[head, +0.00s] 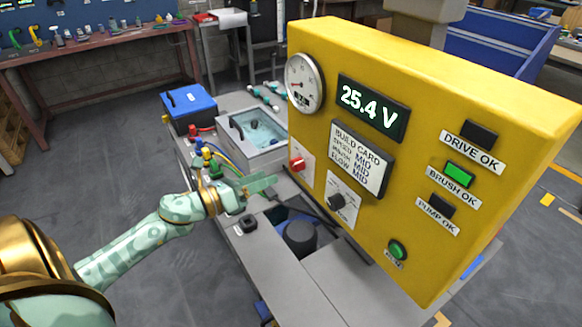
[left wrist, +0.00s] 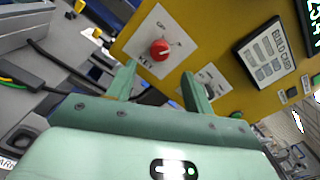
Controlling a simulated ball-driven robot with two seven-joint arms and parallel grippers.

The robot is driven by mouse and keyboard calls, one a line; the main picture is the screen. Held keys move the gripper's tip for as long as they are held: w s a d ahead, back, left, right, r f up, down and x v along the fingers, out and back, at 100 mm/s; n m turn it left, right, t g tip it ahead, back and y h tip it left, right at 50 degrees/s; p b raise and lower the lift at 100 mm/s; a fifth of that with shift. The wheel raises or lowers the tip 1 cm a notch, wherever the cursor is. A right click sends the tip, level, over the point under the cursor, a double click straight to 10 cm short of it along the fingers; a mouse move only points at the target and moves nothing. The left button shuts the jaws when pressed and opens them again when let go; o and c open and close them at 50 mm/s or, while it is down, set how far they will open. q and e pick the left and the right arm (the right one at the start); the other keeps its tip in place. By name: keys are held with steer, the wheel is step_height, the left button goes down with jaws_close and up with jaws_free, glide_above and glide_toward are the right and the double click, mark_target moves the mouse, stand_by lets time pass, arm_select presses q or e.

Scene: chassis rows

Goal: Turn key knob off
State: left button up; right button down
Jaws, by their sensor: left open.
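The red key knob (head: 297,163) sits on a white plate on the front of the yellow panel (head: 440,75). In the left wrist view the knob (left wrist: 160,49) is ahead of the fingertips, on a plate marked KEY. My left gripper (head: 264,184) is open and empty, a little in front of the panel and to the left of the knob. In the left wrist view its fingers (left wrist: 158,75) are spread, with the knob showing above the gap between them. The knob is clear of both fingers. My right gripper does not show.
A black knob (head: 336,201) and a green button (head: 397,250) are lower on the panel. The panel also has a gauge (head: 304,83), a 25.4 V display (head: 373,107) and a build card (head: 360,160). A blue-lidded box (head: 189,106) and a clear-lidded bin (head: 254,135) stand behind my gripper.

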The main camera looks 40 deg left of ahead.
mark_target(292, 166)
arm_select(q)
steer(key=x, duration=0.8)
steer(key=shift+w, duration=0.2)
steer(key=c, duration=1)
